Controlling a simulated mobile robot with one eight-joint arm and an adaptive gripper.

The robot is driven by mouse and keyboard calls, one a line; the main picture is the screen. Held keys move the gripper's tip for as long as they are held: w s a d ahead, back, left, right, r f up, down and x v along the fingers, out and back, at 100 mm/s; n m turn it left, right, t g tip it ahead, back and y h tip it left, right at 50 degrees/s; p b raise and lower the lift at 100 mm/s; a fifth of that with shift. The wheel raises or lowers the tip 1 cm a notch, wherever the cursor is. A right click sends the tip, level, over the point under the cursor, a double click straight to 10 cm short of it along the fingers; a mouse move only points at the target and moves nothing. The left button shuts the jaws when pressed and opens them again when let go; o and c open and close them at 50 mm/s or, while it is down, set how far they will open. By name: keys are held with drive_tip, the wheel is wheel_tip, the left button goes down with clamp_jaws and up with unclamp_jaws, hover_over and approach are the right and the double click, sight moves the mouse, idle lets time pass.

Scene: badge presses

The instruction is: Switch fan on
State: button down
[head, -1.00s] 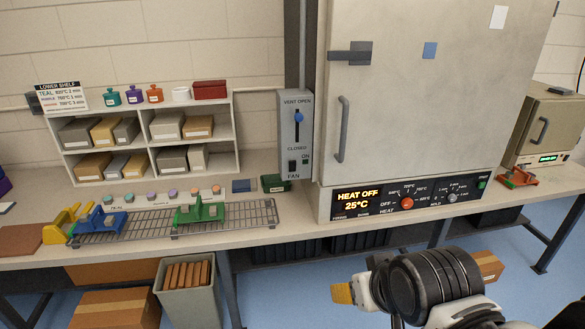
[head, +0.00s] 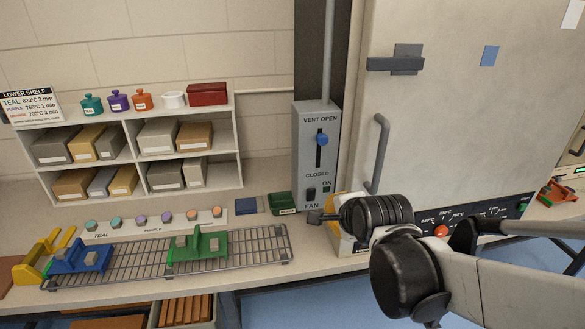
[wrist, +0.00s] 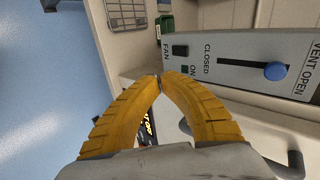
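The fan switch (head: 311,192) is a small black rocker low on the grey vent control box (head: 313,150), beside the FAN and ON labels. It also shows in the wrist view (wrist: 180,51), just beyond my fingertips. I cannot tell which way the rocker is set. A dark green square sits next to it by the ON label. My gripper (wrist: 160,78) has two yellow ribbed fingers whose tips meet, with nothing between them. The tips look near the switch but apart from it. In the head view my arm mostly hides the gripper.
A blue vent slider knob (head: 322,139) is high on the box, near VENT OPEN. The big kiln door (head: 450,110) with its handle (head: 379,150) stands right of the box. A green tray (head: 282,203) and a wire rack (head: 135,262) lie to the left on the bench.

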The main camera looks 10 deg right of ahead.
drive_tip(key=w+m, duration=0.1)
drive_tip(key=w, duration=0.1)
drive_tip(key=b, duration=0.5)
approach(314, 197)
drive_tip(key=w+f, duration=0.4)
drive_tip(key=f, duration=0.1)
drive_tip(key=shift+w+r+b, duration=0.25)
drive_tip(key=shift+w+b, duration=0.1)
drive_tip(key=shift+w, duration=0.15)
drive_tip(key=shift+r, duration=0.15)
